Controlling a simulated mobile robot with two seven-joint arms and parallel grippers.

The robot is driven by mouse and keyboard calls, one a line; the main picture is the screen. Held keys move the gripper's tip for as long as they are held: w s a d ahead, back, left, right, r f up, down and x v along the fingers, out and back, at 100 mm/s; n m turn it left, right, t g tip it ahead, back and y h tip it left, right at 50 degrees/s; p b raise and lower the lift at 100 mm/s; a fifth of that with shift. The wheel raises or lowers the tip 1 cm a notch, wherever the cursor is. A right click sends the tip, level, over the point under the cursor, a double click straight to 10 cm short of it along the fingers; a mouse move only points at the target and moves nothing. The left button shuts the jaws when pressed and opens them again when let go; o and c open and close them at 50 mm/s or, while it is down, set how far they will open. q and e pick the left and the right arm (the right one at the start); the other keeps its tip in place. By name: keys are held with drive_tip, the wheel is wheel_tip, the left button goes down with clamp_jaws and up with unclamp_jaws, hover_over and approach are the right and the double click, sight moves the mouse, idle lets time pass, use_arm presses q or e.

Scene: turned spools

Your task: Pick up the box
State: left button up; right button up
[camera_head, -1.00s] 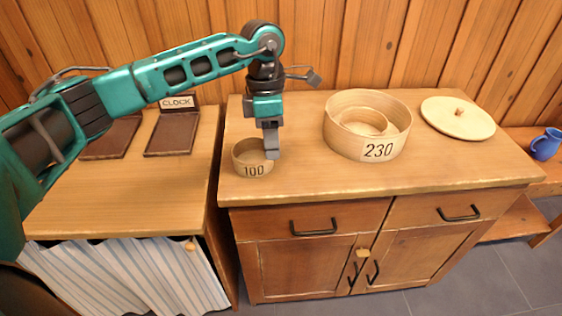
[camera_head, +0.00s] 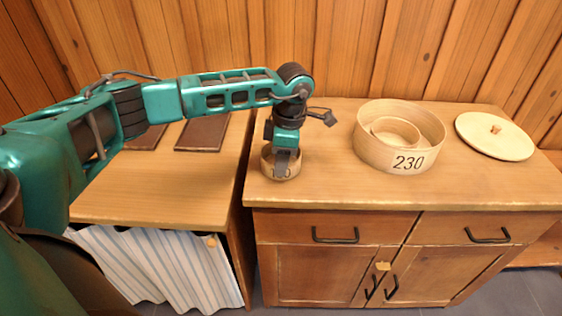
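A small round open wooden box (camera_head: 268,166) stands on the cabinet top near its left end; the number on its front is mostly covered. My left gripper (camera_head: 285,169) points down at this box, its fingers overlapping the front wall in the picture. I cannot tell whether the fingers grip the wall or how far apart they are. A larger round box marked 230 (camera_head: 387,154) stands to the right, with a smaller round box (camera_head: 397,131) inside it. My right gripper is not in view.
A round wooden lid with a knob (camera_head: 494,145) lies at the right of the cabinet top (camera_head: 330,188). A lower table (camera_head: 165,194) with a striped curtain stands left, bearing dark flat pieces (camera_head: 203,134). A plank wall closes the back.

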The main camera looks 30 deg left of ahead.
use_arm(q)
drive_tip(key=shift+s+a+f, duration=0.1)
drive_tip(key=shift+a+f, duration=0.05)
drive_tip(key=shift+f, duration=1.1)
clamp_jaws()
